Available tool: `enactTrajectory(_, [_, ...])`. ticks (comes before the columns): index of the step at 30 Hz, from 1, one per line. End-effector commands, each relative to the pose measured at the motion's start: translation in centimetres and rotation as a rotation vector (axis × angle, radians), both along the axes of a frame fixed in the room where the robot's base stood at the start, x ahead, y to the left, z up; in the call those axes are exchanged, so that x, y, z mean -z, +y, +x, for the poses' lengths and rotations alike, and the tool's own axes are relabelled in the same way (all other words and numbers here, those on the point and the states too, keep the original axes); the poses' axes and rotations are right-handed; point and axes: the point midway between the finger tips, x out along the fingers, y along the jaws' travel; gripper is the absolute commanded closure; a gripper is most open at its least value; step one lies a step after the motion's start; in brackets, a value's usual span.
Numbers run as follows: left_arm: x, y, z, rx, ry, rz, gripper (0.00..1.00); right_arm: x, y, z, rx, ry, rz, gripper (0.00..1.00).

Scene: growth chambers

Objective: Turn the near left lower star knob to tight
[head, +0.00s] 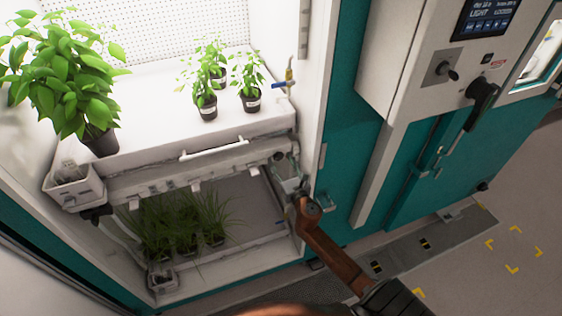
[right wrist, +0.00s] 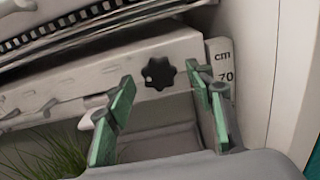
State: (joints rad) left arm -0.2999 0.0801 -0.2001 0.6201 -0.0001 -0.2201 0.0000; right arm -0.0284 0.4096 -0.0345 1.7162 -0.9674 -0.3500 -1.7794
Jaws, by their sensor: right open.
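A black star knob (right wrist: 159,73) sits on the pale front face of a shelf end in the right wrist view, beside a scale plate marked "cm" and "70". My right gripper (right wrist: 160,82) is open, its green-padded fingers on either side of the knob in that view, with the knob beyond the tips and no contact visible. In the head view my right gripper (head: 289,180) is at the right end of the upper shelf, by the chamber's right side. The knob's tightness cannot be read. My left gripper is not in view.
The upper shelf (head: 200,136) holds potted plants and has a white handle (head: 213,148) on its front. Grassy plants (head: 170,222) stand on the lower level. A white basket (head: 75,188) hangs at the left. A teal cabinet (head: 410,175) stands right; floor beyond is open.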

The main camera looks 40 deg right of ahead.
Motion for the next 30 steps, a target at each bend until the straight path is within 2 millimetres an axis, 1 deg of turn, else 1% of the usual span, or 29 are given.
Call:
enactTrajectory(3, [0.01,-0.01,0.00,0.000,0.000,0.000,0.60,0.03,-0.08,0.38,0.000,0.001,0.001,0.51])
enactTrajectory(9, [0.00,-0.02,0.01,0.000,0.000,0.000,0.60,0.05,-0.09,0.37,0.000,0.001,0.001,0.51])
enactTrajectory(11, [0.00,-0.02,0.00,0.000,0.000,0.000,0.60,0.04,-0.09,0.36,0.000,0.001,0.001,0.55])
enactTrajectory(27, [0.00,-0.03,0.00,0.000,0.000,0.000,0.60,0.04,-0.09,0.33,0.000,0.001,0.001,0.92])
enactTrajectory(30, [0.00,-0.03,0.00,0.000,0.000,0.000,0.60,0.05,-0.09,0.33,0.000,0.000,0.002,0.93])
